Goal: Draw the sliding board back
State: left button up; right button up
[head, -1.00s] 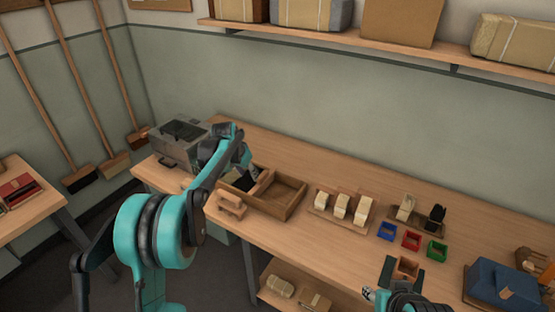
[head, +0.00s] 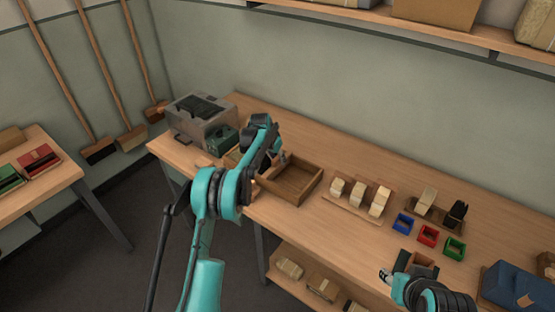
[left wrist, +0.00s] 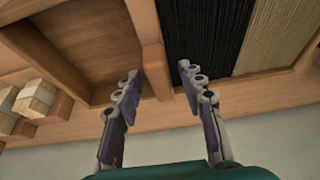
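In the left wrist view a wooden board (left wrist: 151,55) divides an empty wooden compartment from a compartment with black bristles (left wrist: 205,45) and tan bristles (left wrist: 272,40). It looks like the sliding board. My left gripper (left wrist: 158,85) is open, with one finger on each side of the board's near end and gaps beside it. In the head view the wooden tray (head: 308,186) stands on the bench, its left part hidden by my left arm; my left gripper (head: 281,160) is over it. My right gripper (head: 388,276) is at the front edge; its finger opening is unclear.
A grey machine (head: 203,118) stands left of the tray. Pale blocks (head: 357,195) on a wooden base, then blue (head: 403,223), red (head: 427,236) and green (head: 454,248) bins stand to the right. A small brown box (head: 424,261) is beside my right gripper.

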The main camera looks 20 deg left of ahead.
pick_arm(q)
grip_shut()
jog(key=s+d, duration=0.1)
jog(key=d, duration=0.3)
jog(key=s+d, duration=0.2)
jog(key=d, duration=0.3)
jog(key=s+d, duration=0.2)
jog(key=d, duration=0.2)
jog(key=shift+d, duration=0.3)
grip_release()
jog(key=shift+d, duration=0.15)
jog(key=v, duration=1.2)
